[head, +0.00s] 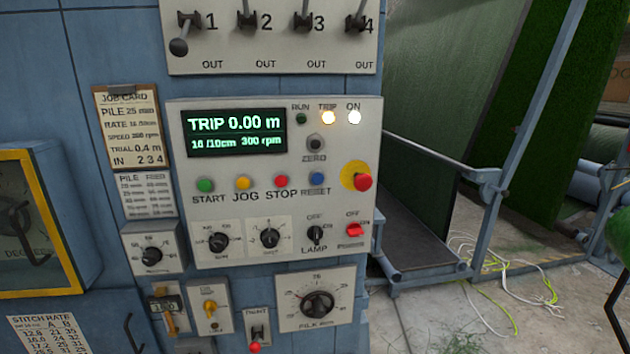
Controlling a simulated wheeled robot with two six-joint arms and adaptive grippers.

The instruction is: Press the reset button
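The blue reset button (317,179) sits on the light grey control panel (190,255), with the label RESET under it. It is to the right of the red STOP button (281,181) and left of the red emergency stop knob (362,182) on its yellow disc. The panel display (234,132) reads TRIP 0.00 m, 16 /10cm, 300 rpm. The TRIP lamp (328,117) and the ON lamp (354,116) are lit; the RUN lamp (301,119) is dark. Neither gripper shows in the head view. Nothing covers the reset button.
Green START (205,185) and yellow JOG (242,183) buttons share the row; the dark ZERO button (315,143) sits above RESET. Numbered levers (303,22) stick out above the panel. At right are a metal frame (495,200) and loose cables (500,285) on the floor.

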